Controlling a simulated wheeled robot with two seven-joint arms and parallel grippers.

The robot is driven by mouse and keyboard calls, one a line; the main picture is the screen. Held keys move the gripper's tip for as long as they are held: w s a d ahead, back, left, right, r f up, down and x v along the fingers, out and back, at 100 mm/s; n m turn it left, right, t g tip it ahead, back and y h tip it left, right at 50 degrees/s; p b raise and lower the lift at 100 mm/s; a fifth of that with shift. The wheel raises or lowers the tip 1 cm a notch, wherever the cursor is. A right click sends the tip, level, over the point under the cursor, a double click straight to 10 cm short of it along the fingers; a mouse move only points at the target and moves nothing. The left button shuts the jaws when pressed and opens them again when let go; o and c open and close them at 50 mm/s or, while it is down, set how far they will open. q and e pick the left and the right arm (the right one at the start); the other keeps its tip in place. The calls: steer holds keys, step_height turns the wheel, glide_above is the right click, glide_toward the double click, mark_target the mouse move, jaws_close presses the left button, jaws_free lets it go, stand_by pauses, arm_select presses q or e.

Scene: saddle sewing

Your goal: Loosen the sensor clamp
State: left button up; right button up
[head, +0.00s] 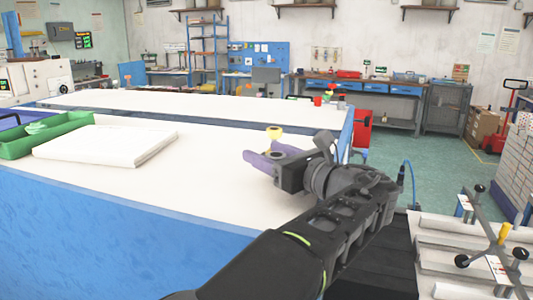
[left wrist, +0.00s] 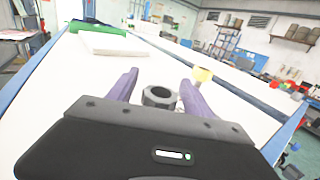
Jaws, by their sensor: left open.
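My left gripper (head: 262,154) reaches over the white tabletop, its two purple fingers spread. In the left wrist view the gripper (left wrist: 159,80) is open, with a gap between the fingers. A dark ring-shaped part (left wrist: 160,97), perhaps of the sensor clamp, shows in that gap, and I cannot tell whether a finger touches it. A yellow knob (left wrist: 203,75) stands just beyond the right finger; the knob also shows in the head view (head: 274,131), above the fingers. Whether knob and ring are joined is hidden. My right gripper is not in view.
A white stack or board (head: 105,145) and a green tray (head: 65,130) lie on the left of the white table (head: 215,190). A rack with black and yellow knobs (head: 504,232) stands at the lower right. Small red and green items (head: 328,95) stand at the far table corner.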

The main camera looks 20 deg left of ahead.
arm_select(q)
steer(key=v, duration=0.7)
steer(key=shift+s+d+b, duration=0.1)
steer(key=shift+d+b, duration=0.1)
steer(key=shift+b, duration=0.1)
